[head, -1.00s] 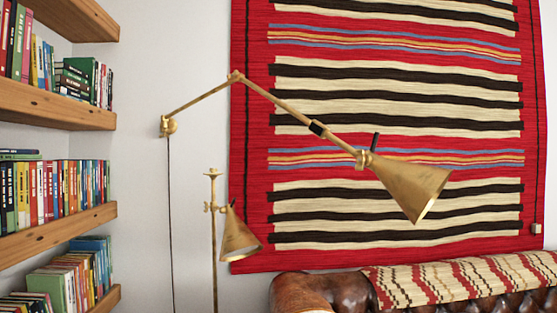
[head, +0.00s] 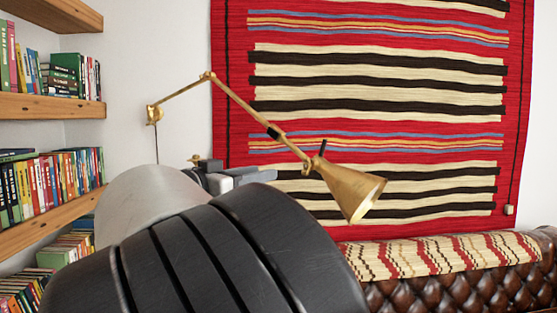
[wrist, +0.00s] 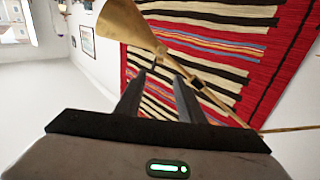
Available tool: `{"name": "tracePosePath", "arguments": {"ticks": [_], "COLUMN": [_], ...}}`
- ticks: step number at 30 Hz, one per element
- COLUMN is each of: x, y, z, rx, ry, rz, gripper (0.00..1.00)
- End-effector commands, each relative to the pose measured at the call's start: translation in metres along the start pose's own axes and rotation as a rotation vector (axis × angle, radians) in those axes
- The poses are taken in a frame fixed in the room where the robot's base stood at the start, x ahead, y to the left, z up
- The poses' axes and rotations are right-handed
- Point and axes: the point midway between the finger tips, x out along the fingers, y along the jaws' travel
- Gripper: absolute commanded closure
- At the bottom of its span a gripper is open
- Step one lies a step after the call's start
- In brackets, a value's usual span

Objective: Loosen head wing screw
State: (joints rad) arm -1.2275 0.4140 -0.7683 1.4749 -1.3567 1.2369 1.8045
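A brass wall lamp hangs from a jointed arm, its cone head (head: 350,190) tilted down to the right in the head view. The small brass joint (head: 307,167) behind the cone carries a black stub (head: 321,148); I cannot make out a wing screw clearly there. In the wrist view the lamp head (wrist: 130,25) is at the top, and its joint (wrist: 159,52) lies just beyond and between my fingertips. My gripper (wrist: 160,75) is open and empty, with a gap between its fingers. In the head view my gripper (head: 240,179) is left of the joint, partly behind my arm.
A striped red rug (head: 375,110) hangs on the wall behind the lamp. A leather sofa (head: 470,290) with a striped throw (head: 440,253) stands below right. Bookshelves (head: 50,107) line the left.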

Motion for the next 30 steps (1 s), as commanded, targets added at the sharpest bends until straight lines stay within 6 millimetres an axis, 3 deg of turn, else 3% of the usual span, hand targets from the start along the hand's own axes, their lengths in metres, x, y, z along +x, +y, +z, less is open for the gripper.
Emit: {"name": "tracePosePath", "arguments": {"ticks": [5,21,30], "x": [0.023,0.138,0.17], "y": [0.001,0.001,0.001], "z": [0.0,0.001,0.001], "rx": [0.0,-0.003,-0.001], "ry": [0.001,-0.002,-0.003], "rz": [0.004,0.004,0.001], "gripper": [0.65,0.65,0.65]}}
